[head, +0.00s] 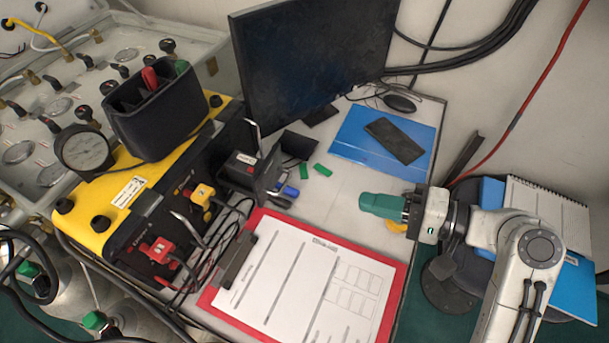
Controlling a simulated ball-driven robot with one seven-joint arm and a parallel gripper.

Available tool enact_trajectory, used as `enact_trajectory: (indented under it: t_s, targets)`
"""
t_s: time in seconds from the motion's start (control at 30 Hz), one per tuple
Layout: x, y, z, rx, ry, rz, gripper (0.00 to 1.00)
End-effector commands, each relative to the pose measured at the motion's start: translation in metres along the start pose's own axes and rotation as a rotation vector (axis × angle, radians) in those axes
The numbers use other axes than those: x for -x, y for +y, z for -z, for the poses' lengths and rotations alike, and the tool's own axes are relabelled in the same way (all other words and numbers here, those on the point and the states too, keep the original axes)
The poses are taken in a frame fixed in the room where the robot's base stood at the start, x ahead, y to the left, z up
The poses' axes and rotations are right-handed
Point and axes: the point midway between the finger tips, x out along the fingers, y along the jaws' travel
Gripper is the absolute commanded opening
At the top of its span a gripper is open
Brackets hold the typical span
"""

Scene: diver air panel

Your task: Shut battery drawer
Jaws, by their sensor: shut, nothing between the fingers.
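My gripper (366,204) has teal fingers, shut and empty. It comes in from the right and is above the right part of the table, right of the clipboard's top edge. A yellow and black case (150,200) stands at the left, with a red connector (159,249) and a yellow connector (203,194) on its dark front. A small black unit (240,167) with a red mark stands at its right end, with dark parts jutting toward the table. I cannot tell for certain which part is the battery drawer or how far it is open. My gripper is well apart from both.
A red clipboard (391,262) with paper lies in front. Green blocks (322,170) and a blue piece (291,191) lie near the black unit. A monitor (310,60) stands behind. A black phone-like slab (394,140) lies on a blue folder (352,146). Loose cables run by the case.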

Motion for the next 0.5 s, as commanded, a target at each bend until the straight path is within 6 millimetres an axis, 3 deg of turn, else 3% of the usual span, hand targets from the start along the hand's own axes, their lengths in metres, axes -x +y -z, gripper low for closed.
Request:
enact_trajectory:
  t_s: [0.17,0.5]
  targets:
    - [-0.021,-0.002,-0.002,0.0,-0.006,0.0,0.0]
    - [-0.088,-0.002,-0.002,0.0,-0.005,-0.002,0.0]
